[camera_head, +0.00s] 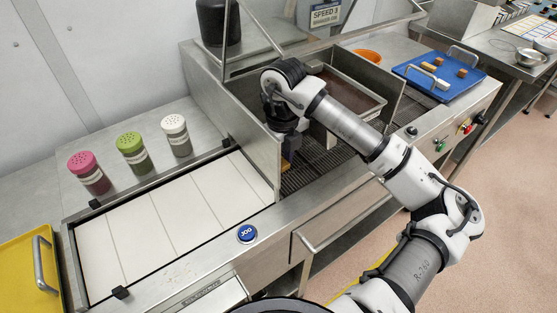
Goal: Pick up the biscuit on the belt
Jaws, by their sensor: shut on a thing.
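The white slatted belt (165,222) lies at the left of the line, and no biscuit shows on it. My gripper (288,157) points down beside the metal side panel, over the dark wire mesh to the right of the belt. It is shut on a small orange-brown biscuit (285,165), of which only a little shows. The jaws are small and dark here, and I cannot tell whether the biscuit touches the mesh.
A metal side panel (252,140) stands close left of my gripper. A tank of brown liquid (345,88) lies behind the mesh (325,165). Pink (88,172), green (134,153) and white (176,135) shakers stand at left. A blue tray (440,92) holding several biscuits is at right.

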